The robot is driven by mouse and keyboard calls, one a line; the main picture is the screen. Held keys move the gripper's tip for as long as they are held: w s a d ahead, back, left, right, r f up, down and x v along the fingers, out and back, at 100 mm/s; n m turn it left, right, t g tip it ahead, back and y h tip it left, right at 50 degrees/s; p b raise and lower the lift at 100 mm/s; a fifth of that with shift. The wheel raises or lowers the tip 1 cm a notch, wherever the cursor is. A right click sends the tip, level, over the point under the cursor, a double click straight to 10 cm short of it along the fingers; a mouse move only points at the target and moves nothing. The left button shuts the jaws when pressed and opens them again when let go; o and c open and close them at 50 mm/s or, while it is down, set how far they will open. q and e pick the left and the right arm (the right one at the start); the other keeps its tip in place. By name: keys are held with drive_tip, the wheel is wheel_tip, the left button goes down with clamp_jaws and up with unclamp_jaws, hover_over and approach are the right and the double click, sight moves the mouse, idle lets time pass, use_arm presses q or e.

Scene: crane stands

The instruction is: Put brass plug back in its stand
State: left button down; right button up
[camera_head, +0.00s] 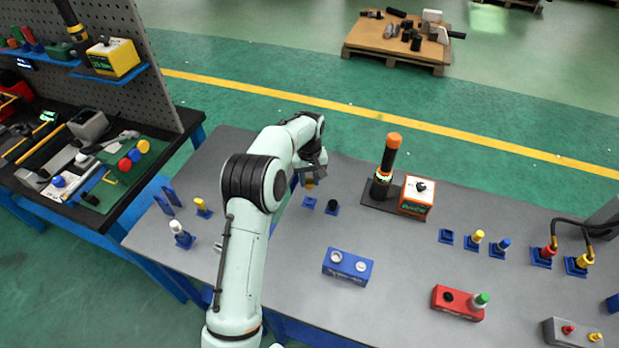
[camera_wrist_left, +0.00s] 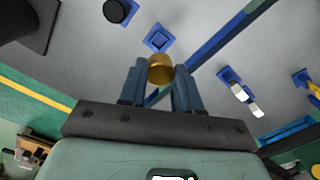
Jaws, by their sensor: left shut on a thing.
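The brass plug (camera_head: 310,185) is between the fingers of my left gripper (camera_head: 307,178), which is shut on it. In the left wrist view the plug (camera_wrist_left: 160,69) shows as a round gold end between the blue fingertips (camera_wrist_left: 160,84). An empty blue stand (camera_head: 309,202) is on the grey table just below the plug in the head view. The height of the plug above the table is hard to tell. My right gripper is not in view.
A black plug in a blue stand (camera_head: 332,207) is close on the right. A dark cylinder with an orange top (camera_head: 386,165) and an orange-white box (camera_head: 416,197) stand farther right. A blue two-hole block (camera_head: 347,267) is in front. Bare table (camera_head: 400,255) lies between.

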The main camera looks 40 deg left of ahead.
sight(310, 189)
use_arm(q)
drive_tip(key=shift+w+f, duration=0.1)
drive_tip(key=shift+f, duration=0.6)
wheel_tip(310, 189, down, 2)
drive_tip(key=shift+f+b, duration=0.25)
drive_tip(key=shift+b, duration=0.1)
drive_tip(key=shift+f, duration=0.9)
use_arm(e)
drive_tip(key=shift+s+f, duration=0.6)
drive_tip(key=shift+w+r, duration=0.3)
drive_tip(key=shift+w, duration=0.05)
use_arm(q)
drive_tip(key=shift+f, duration=1)
drive_tip(key=c, duration=0.7)
unclamp_jaws()
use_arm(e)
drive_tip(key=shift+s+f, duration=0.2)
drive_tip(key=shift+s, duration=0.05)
